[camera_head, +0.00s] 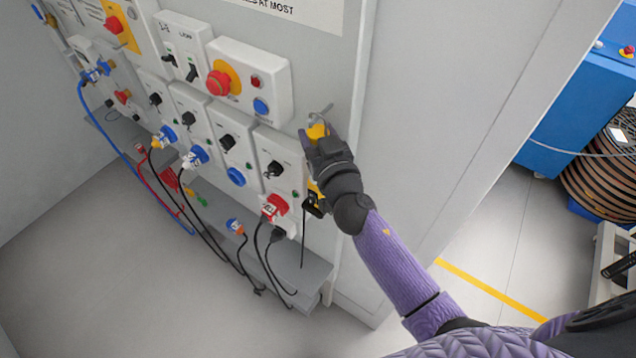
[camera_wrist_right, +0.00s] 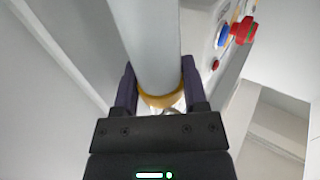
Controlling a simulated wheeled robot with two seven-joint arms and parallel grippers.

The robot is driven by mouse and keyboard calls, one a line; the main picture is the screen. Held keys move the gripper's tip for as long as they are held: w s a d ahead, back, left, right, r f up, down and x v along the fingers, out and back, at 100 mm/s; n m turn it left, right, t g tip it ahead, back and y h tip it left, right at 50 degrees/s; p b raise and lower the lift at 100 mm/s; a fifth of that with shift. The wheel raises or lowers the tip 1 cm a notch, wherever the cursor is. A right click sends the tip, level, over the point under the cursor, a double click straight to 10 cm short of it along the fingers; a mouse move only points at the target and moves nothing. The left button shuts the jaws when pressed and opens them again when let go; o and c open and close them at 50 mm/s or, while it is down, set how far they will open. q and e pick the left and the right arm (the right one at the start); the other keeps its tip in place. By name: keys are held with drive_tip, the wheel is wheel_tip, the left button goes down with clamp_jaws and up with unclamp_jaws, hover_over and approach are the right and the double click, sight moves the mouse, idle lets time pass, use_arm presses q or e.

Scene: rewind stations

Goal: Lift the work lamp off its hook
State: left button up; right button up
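The work lamp (camera_head: 317,131) hangs at the right end of the wall panel, with its yellow top just below a small grey metal hook (camera_head: 321,114). My right gripper (camera_head: 318,157) is at the lamp and hides most of its middle. Yellow and black parts show below the gripper, and a thin black cord hangs down. In the right wrist view, a pale grey tube with a yellow band (camera_wrist_right: 161,100) lies between the two dark fingers, which appear to press on its sides. Whether the lamp still rests on the hook cannot be told. My left gripper is not in view.
The panel holds several switch boxes, a red emergency button (camera_head: 218,83) and plugged cables close left of the gripper. A grey shelf (camera_head: 300,268) runs below. A blue machine (camera_head: 575,110) and a cable reel (camera_head: 605,175) stand far right. Open floor lies between.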

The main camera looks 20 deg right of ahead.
clamp_jaws()
idle(1.2)
